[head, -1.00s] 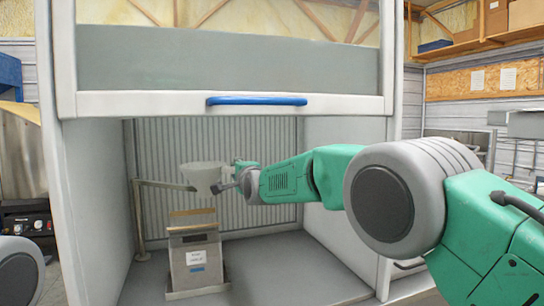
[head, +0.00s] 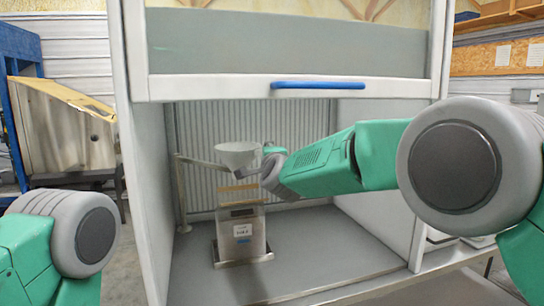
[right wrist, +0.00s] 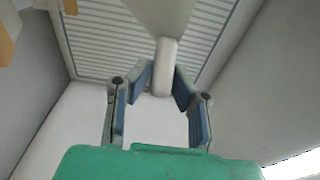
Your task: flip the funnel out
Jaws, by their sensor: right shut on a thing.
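The pale grey funnel (head: 238,155) is upright inside the cabinet, above the metal hopper box (head: 232,230) with a white label. A thin metal arm on a post (head: 181,195) reaches to the funnel from the left. My right gripper (head: 268,160) is at the funnel's right side, shut on its handle. In the right wrist view the handle (right wrist: 165,58) lies between the blue-padded fingers (right wrist: 160,82), with part of the funnel (right wrist: 160,14) above. My left arm shows at the lower left, but its gripper is out of view.
The cabinet's raised sash with a blue handle (head: 318,85) hangs over my right arm. Side walls bound the space left and right. The grey cabinet floor (head: 330,255) is clear right of the hopper box. A metal machine (head: 68,130) stands outside at left.

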